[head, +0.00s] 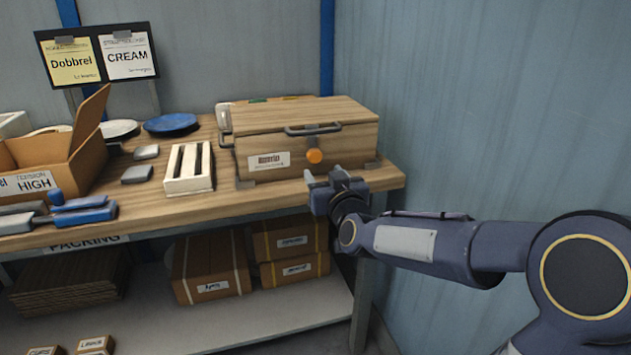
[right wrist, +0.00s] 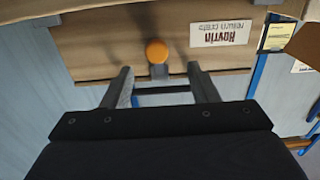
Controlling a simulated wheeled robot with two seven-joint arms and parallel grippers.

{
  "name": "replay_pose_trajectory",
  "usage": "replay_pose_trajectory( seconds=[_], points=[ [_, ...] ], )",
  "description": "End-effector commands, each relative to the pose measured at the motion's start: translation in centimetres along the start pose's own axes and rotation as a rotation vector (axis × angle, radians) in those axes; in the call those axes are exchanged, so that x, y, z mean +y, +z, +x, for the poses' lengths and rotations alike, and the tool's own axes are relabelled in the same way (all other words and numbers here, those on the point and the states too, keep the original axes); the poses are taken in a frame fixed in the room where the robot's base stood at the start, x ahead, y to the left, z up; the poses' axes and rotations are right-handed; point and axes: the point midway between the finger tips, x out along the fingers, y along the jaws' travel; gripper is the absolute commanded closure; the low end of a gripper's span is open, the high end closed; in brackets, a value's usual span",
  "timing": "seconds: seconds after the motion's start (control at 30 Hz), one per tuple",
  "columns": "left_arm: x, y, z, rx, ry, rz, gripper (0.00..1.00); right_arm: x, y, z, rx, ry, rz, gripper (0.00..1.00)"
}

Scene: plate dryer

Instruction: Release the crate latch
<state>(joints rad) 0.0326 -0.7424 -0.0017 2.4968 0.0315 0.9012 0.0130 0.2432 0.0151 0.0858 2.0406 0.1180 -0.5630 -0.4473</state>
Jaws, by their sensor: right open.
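The wooden crate (head: 355,145) stands on the right end of the workbench, with a handle and a paper label on its front. The round orange latch knob (head: 315,156) sits on the crate's front, right of the label. My right gripper (head: 323,177) is just below and in front of the knob. In the right wrist view, my open right gripper (right wrist: 159,70) has a finger on each side, and the orange knob (right wrist: 157,52) lies centred just beyond the fingertips. The jaws look empty; I cannot tell whether they touch the knob's stem. My left gripper is not in view.
The workbench (head: 250,202) also holds a white slotted block (head: 189,168), blue plate (head: 171,123) and open cardboard box (head: 60,150) to the left. A wall (head: 500,110) stands close on the right.

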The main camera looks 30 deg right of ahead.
Motion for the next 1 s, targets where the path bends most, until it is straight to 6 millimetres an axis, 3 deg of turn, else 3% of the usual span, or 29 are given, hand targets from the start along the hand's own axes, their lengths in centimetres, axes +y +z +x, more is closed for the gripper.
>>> replay_pose_trajectory(
  seconds=[0.5,0.87,1.0],
  points=[
    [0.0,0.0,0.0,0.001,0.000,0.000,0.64,0.1,-0.1,7.0,0.004,0.003,0.000,0.46],
    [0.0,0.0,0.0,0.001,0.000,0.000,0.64,0.1,-0.1,7.6,0.004,0.003,0.000,0.46],
    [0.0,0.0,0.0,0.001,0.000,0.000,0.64,0.1,-0.1,7.6,0.004,0.003,0.000,0.65]
  ],
)
